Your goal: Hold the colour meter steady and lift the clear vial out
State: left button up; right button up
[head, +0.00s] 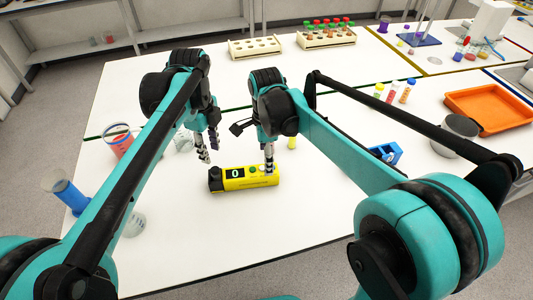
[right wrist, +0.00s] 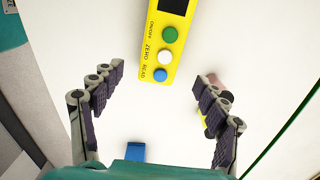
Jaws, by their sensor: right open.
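The colour meter (head: 248,182) is a yellow box with a black left end and a display reading 0. It lies on the white table in front of my grippers. In the right wrist view, its button end (right wrist: 161,60) shows green, white and blue buttons. My left gripper (head: 210,152) is open and empty, just above and behind the meter's black end. My right gripper (head: 269,160) is open over the meter's right end; in the right wrist view its fingers (right wrist: 163,78) stand apart on either side of that end. I cannot make out the clear vial.
A small yellow item (head: 292,143) stands behind the meter. A blue holder (head: 385,154), a grey bowl (head: 457,132) and an orange tray (head: 490,107) are at right. A red container (head: 121,145) and blue cylinder (head: 70,195) are at left. The table in front is clear.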

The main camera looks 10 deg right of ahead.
aim_at(244, 177)
notch_tip(244, 177, down, 7)
jog(key=shift+r, duration=0.1)
dwell(0.3)
